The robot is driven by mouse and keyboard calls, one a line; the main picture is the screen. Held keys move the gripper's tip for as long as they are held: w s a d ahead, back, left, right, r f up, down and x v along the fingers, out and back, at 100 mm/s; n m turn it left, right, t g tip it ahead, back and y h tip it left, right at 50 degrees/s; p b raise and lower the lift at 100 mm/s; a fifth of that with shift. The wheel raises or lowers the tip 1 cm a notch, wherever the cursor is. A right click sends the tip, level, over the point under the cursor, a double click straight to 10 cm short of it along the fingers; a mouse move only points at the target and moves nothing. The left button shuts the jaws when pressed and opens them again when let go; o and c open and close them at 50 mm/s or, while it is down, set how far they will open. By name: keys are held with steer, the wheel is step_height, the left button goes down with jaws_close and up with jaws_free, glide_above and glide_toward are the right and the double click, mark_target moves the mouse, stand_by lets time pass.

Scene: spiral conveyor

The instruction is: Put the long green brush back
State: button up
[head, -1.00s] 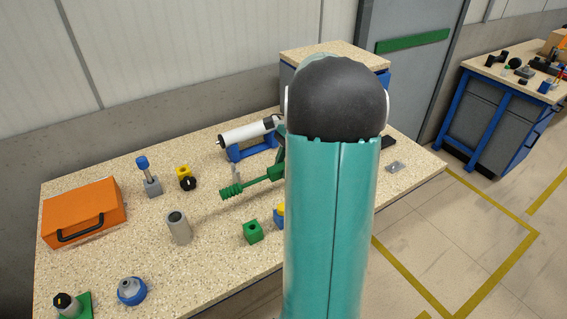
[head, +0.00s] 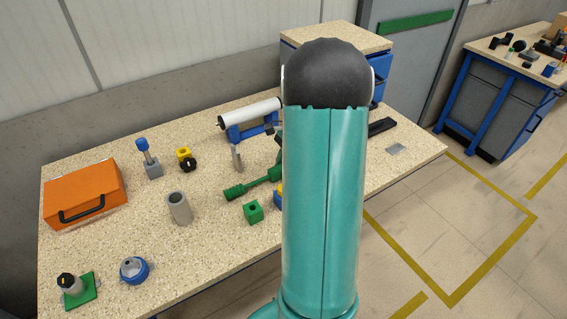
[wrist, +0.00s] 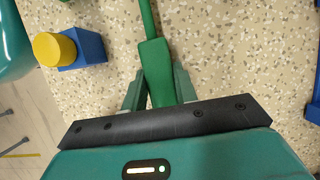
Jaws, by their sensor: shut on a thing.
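The long green brush (head: 235,192) shows in the head view left of my arm, its ribbed head toward the left and its handle running right until my arm hides it. In the wrist view its green handle (wrist: 156,72) lies between the two fingers of my gripper (wrist: 158,90), which is shut on it. The brush head is outside the wrist view. I cannot tell whether the brush touches the table. My arm hides my gripper in the head view. A grey open-topped cylinder (head: 179,208) stands left of the brush.
A green block (head: 253,212) sits just below the brush. A blue block with a yellow cylinder (wrist: 80,48) is close left of my gripper. A white roller on a blue stand (head: 248,115) and a grey upright piece (head: 236,157) are behind. An orange case (head: 85,192) lies far left.

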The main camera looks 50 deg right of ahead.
steer(key=shift+f, duration=0.25)
stand_by(0.4)
steer(key=o, duration=1.1)
steer(key=shift+o, duration=0.2)
steer(key=shift+r, duration=0.1)
steer(key=v, duration=1.3)
steer(key=shift+r, duration=0.3)
steer(key=w+a+r+n+h, duration=0.1)
steer(key=a+r+n, duration=0.3)
steer(key=a, duration=0.6)
steer(key=w+a+r+n+h, duration=0.1)
steer(key=a+r+n+h, duration=0.15)
steer(key=a+n, duration=0.45)
steer(key=s+a+n+t, duration=0.2)
steer(key=s+a+n, duration=0.2)
steer(key=a, duration=0.6)
steer(key=s+a+n+t, duration=0.2)
steer(key=s+a+n, duration=0.3)
steer(key=a, duration=0.5)
steer(key=shift+s+r+n+h, duration=0.15)
steer(key=shift+s+n+h, duration=0.05)
steer(key=shift+n+h, duration=0.25)
